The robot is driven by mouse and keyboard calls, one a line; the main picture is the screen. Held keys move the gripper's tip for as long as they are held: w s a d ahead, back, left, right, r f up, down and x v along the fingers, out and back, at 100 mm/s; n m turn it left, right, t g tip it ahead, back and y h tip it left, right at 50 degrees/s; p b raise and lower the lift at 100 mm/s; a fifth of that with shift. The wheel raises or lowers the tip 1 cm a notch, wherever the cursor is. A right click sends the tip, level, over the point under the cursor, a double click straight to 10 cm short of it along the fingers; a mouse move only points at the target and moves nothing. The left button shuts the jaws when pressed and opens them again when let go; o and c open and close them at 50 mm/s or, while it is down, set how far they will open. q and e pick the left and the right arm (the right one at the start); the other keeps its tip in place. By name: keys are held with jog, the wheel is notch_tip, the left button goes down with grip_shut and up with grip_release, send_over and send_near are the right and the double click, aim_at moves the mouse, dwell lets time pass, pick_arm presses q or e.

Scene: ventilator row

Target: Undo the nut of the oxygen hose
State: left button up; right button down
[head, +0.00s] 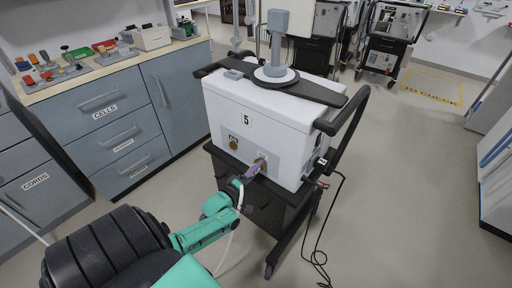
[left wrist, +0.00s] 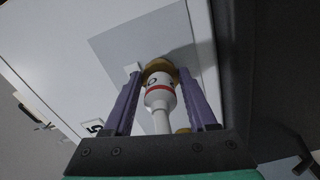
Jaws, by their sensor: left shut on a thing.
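The ventilator (head: 225,110) is a white box marked 5 on a dark cart. Its grey panel has two brass ports; the left one (head: 234,143) shows clearly. My left gripper (head: 255,168) is at the right one, its purple fingers on either side of the hose end. In the left wrist view, the fingers (left wrist: 160,75) flank the oxygen hose's white nut (left wrist: 158,97), which has a red band and sits against a brass fitting (left wrist: 158,67). The white hose (left wrist: 162,122) runs back toward my wrist. The finger contact is partly hidden. My right gripper is out of view.
A black cart handle (head: 348,118) and a dark cable (head: 325,225) are right of the ventilator. Grey drawers (head: 110,120) with a loaded counter stand left. Other ventilator carts (head: 385,50) stand behind.

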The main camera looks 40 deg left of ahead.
pick_arm(q)
jog(key=o, duration=1.4)
jog(key=s, duration=0.7)
jog(key=s+p, duration=0.1)
jog(key=s, duration=0.6)
jog(key=shift+s+d, duration=0.2)
jog(key=shift+s, duration=0.1)
